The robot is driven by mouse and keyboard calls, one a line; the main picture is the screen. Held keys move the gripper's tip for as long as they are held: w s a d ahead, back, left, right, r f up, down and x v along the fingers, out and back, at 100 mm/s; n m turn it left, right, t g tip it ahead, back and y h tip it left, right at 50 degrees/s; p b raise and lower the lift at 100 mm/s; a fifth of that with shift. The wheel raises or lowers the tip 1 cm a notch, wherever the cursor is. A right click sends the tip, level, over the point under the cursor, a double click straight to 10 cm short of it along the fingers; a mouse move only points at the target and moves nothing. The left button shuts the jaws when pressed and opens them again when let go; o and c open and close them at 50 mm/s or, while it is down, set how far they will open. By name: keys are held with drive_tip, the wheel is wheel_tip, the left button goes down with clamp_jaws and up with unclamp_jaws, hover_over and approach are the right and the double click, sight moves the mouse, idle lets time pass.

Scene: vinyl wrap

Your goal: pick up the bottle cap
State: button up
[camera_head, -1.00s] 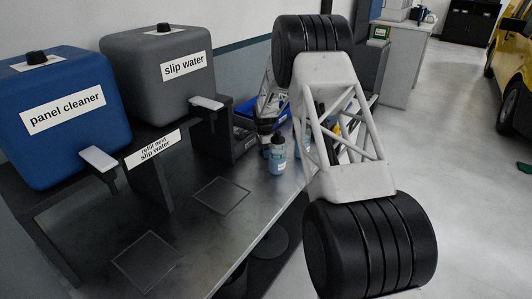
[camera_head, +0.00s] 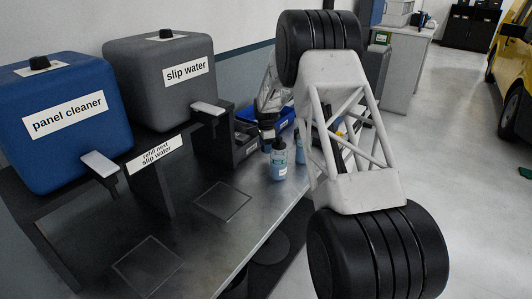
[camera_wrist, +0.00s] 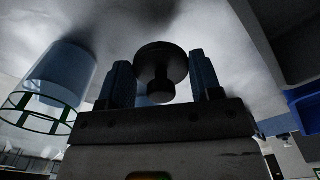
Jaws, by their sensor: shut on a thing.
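The black bottle cap (camera_wrist: 160,60), a round disc with a short stub, shows between the two fingers in the wrist view. My gripper (camera_wrist: 161,78) is shut on it. In the head view my gripper (camera_head: 268,130) is small and dark, above the bench beside a small blue bottle, and the cap in it cannot be made out there. The blue bottle (camera_head: 279,165) stands upright with a dark top. A translucent blue bottle (camera_wrist: 62,75) shows at the left of the wrist view. My arm hides part of the bench behind it.
A blue panel cleaner tank (camera_head: 60,150) and a grey slip water tank (camera_head: 155,105) stand on the left of the dark bench (camera_head: 205,240). A blue bin (camera_head: 285,118) is behind my gripper. The front of the bench is mostly clear.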

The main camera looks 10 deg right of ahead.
drive_tip(key=shift+r, duration=2.45)
drive_tip(key=shift+m, duration=0.7)
drive_tip(key=s+d+r, duration=0.1)
drive_tip(key=d+r, duration=0.3)
drive_tip(key=d, duration=0.1)
drive_tip(key=s+d+r, duration=0.1)
drive_tip(key=d+r, duration=0.3)
drive_tip(key=d, duration=0.1)
drive_tip(key=s+d+r, duration=0.2)
drive_tip(key=d+r, duration=0.2)
drive_tip(key=d, duration=0.1)
drive_tip(key=shift+s+d, duration=0.1)
drive_tip(key=shift+d, duration=0.2)
drive_tip(key=shift+f, duration=0.15)
drive_tip(key=shift+f, duration=3)
drive_tip(key=shift+f, duration=0.2)
